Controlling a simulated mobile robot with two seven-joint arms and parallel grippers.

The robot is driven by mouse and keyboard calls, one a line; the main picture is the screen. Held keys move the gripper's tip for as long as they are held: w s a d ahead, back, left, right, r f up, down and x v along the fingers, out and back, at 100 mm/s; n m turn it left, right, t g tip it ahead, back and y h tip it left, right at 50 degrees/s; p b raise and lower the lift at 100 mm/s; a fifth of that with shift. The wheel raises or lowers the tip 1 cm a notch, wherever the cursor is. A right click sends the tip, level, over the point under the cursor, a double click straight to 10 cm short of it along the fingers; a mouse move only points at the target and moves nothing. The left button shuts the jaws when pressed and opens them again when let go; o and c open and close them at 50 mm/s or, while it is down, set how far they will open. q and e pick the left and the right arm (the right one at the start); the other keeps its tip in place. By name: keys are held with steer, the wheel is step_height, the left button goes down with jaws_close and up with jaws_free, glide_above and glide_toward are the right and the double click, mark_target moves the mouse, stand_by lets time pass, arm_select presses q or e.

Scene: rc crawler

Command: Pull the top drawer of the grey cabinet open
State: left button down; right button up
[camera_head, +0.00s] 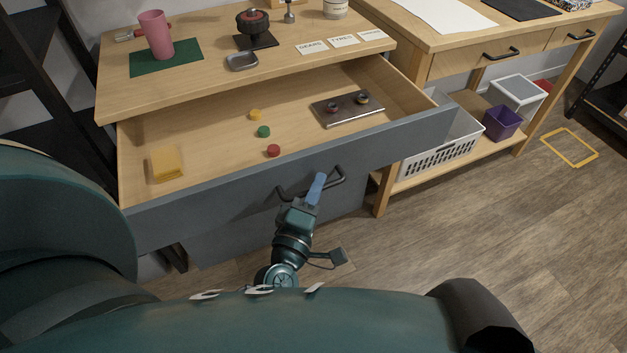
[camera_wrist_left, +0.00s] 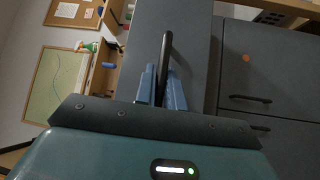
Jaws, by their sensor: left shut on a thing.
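The top drawer (camera_head: 160,224) of the grey cabinet stands well out from under the wooden top (camera_head: 110,85), and its inside shows. Its dark bar handle (camera_head: 336,176) is on the grey front; the handle also shows in the left wrist view (camera_wrist_left: 167,50). My left gripper (camera_head: 317,187) is at this handle. In the left wrist view its blue fingers (camera_wrist_left: 162,88) are on either side of the handle, shut on it. The fingertips partly hide the handle in the head view. My right gripper is not in view.
The drawer holds a yellow block (camera_head: 166,164), small yellow, green (camera_head: 264,131) and red discs, and a metal plate (camera_head: 347,108). A pink cup (camera_head: 155,35) stands on the cabinet top. A wooden bench with a white basket (camera_head: 437,155) is right. Floor at right is mostly clear.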

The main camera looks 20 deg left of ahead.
arm_select(q)
steer(key=c, duration=1.5)
jaws_free()
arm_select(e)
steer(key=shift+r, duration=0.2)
arm_select(q)
steer(key=shift+s, duration=0.1)
